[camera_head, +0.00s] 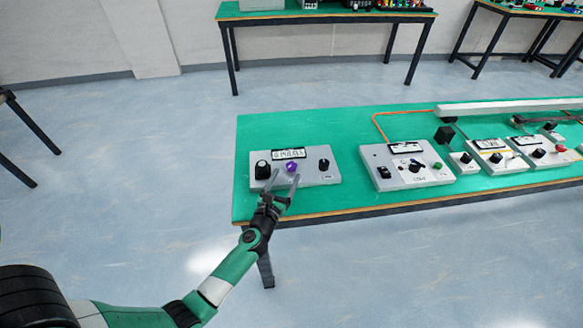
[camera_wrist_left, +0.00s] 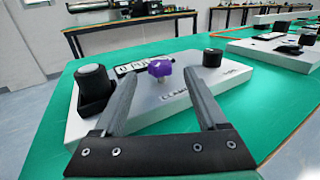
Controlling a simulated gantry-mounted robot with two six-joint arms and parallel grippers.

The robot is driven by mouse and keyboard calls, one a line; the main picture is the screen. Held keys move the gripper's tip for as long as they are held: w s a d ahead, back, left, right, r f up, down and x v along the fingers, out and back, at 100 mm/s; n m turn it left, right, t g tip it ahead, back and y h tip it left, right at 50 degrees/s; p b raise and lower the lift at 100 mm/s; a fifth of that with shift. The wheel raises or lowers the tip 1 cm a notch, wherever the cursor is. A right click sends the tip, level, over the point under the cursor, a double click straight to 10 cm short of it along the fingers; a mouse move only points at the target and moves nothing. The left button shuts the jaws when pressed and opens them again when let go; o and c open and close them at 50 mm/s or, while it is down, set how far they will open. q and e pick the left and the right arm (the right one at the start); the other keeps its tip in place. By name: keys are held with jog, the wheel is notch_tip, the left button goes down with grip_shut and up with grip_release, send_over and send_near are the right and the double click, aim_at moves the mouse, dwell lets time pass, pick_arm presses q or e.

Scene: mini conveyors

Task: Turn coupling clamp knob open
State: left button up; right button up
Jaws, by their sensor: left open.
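The purple knob (camera_head: 291,167) stands in the middle of a white control box (camera_head: 318,178) at the left end of the green table. In the left wrist view the purple knob (camera_wrist_left: 160,68) sits on a metal stem, beside lettering that is partly hidden. My left gripper (camera_head: 284,180) is open, its two fingers reaching over the front of the box toward the knob. In the left wrist view the fingers of the left gripper (camera_wrist_left: 158,88) are spread wide, with the knob between and beyond their tips, apparently untouched. My right gripper is not in view.
More control boxes (camera_head: 405,166) stand farther right. Green tabletop (camera_head: 300,126) behind the box is clear.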

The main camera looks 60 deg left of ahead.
aim_at(290, 170)
pick_arm(q)
jog(key=b+x, duration=0.1)
jog(key=x, duration=0.4)
jog(key=shift+f, duration=0.1)
jog(key=shift+w+a, duration=0.35)
jog(key=shift+w, duration=0.05)
jog(key=shift+b, duration=0.3)
grip_shut()
